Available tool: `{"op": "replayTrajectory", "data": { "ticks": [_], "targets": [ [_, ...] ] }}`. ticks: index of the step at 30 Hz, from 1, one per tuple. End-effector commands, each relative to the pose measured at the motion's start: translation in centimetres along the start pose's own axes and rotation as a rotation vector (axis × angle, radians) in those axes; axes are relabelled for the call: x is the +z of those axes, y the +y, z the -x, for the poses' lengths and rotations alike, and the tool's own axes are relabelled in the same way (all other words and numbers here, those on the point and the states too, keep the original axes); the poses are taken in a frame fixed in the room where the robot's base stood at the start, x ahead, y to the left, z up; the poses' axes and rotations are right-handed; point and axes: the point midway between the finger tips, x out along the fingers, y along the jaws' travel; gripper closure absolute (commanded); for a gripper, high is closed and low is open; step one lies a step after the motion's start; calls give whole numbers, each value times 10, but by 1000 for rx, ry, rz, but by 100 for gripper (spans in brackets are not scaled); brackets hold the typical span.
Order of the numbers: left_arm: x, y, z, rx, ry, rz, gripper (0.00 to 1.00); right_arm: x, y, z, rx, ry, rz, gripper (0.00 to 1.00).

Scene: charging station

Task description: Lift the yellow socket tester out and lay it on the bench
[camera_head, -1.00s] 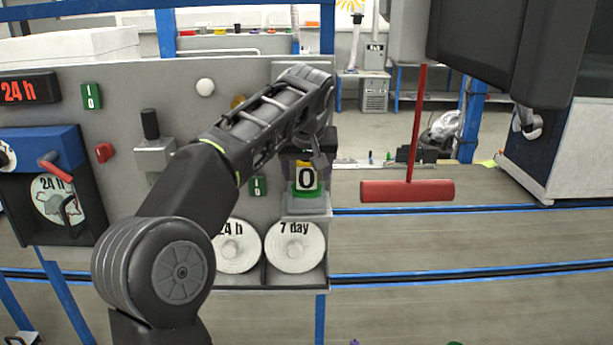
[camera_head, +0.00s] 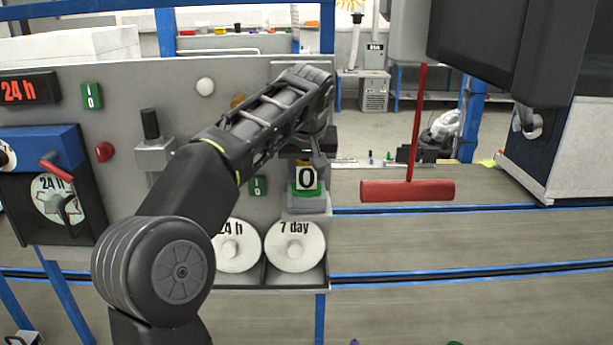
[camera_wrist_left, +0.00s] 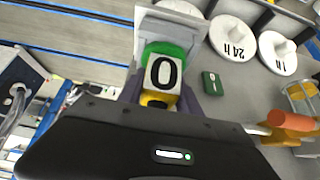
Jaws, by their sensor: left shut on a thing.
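The yellow socket tester (camera_wrist_left: 158,99) shows in the left wrist view as a small yellow part below a white label with a black 0 (camera_wrist_left: 166,73). A green part (camera_wrist_left: 170,48) surrounds the label's upper end, against a grey socket housing (camera_wrist_left: 155,24). I cannot tell whether the green part belongs to the tester. My left gripper (camera_wrist_left: 160,102) is shut on the tester, a finger on each side. In the head view the left gripper (camera_head: 305,166) is at the panel's right edge, just above the 0 label (camera_head: 306,179). The wrist hides most of the yellow body.
The grey panel (camera_head: 220,105) carries dials, switches and a blue unit (camera_head: 40,150) with a red handle. Two round dials (camera_head: 295,246) sit below the socket. A red T-shaped bar (camera_head: 407,190) hangs to the right.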

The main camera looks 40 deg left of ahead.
Motion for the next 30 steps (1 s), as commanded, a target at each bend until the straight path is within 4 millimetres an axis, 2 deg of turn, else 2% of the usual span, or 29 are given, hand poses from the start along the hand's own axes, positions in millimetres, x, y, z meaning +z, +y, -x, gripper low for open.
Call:
{"op": "replayTrajectory", "data": {
  "ticks": [3,17,23,28,30],
  "targets": [
    [0,0,0,0,0,0,100,0,0,0,0,0,0,100],
    [-2,0,3,1,1,0,100,0,0,0,0,0,0,100],
    [-9,1,13,1,2,0,100,0,0,0,0,0,0,100],
    [-20,1,31,2,2,0,100,0,0,1,0,0,0,100],
    [-5,1,34,3,2,-2,100,-1,3,-11,-2,2,1,100]
  ]
}}
